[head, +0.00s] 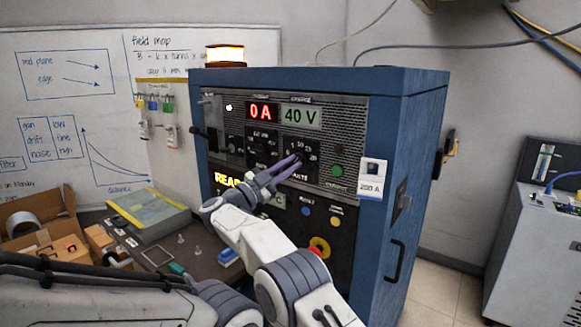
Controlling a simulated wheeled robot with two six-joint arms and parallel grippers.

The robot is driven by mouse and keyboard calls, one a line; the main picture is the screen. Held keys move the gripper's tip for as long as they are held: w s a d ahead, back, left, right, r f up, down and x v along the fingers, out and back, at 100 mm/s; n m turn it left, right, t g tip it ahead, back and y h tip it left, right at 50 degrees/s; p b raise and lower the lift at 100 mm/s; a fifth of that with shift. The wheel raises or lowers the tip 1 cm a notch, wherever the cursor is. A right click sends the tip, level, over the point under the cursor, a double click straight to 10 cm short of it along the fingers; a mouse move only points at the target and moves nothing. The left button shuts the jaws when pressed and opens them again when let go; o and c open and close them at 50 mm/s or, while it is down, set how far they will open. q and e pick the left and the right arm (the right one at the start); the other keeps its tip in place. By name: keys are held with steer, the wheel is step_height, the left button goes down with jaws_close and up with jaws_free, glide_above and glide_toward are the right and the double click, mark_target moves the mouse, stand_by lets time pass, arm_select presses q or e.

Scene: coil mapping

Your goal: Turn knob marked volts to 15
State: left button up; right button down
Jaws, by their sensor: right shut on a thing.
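The blue power cabinet (400,130) stands in the middle with a black front panel. The volts knob (299,158) is on the upper part of the panel, with scale numbers around it and a label under it. My right gripper (292,163) is shut on the knob, its purple fingers reaching up from the lower left. The fingers cover most of the knob, so its pointer cannot be read. A red display (263,112) reads 0 A, and a grey display (300,117) reads 40 V. My left arm enters at lower left; its gripper is not seen.
Another dark knob (262,147) sits just left of the volts knob. A red and yellow emergency button (319,247) is lower on the panel. A grey unit (540,250) stands at right.

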steer(key=shift+f, duration=0.15)
steer(key=c, duration=0.9)
jaws_free()
steer(key=shift+o, duration=0.2)
steer(key=shift+s, duration=0.1)
